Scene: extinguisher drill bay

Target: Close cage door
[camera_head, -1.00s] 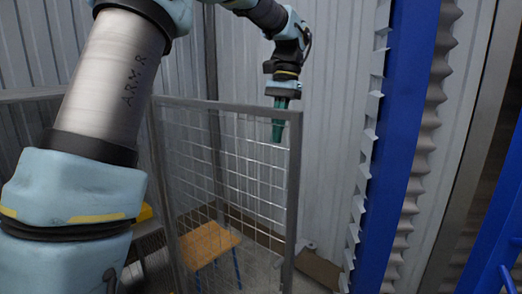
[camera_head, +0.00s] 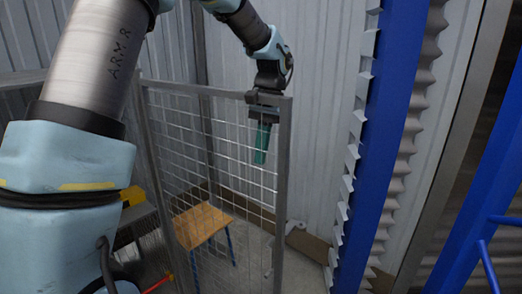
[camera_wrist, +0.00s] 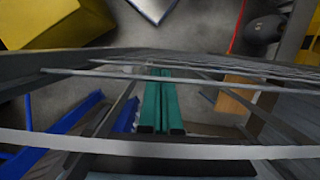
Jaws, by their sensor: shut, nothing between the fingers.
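The cage door (camera_head: 283,190) is a grey-framed wire mesh panel in the middle of the head view. A gap separates its right upright from the blue post. My gripper (camera_head: 261,162) points down at the door's top right corner, with its green fingers together and empty. The fingers overlap the mesh in the picture; I cannot tell whether they touch it. In the wrist view my gripper (camera_wrist: 163,80) shows shut, with pale bars (camera_wrist: 200,149) crossing close to the camera. The door's latch is not clearly visible.
A blue post (camera_head: 388,130) with a jagged metal edge stands right of the door. A wooden-topped stool (camera_head: 202,224) shows through the mesh. A yellow object (camera_head: 132,197) is partly hidden at left. Corrugated walls (camera_head: 310,90) stand behind. A yellow thing (camera_wrist: 60,22) fills the wrist view's upper left.

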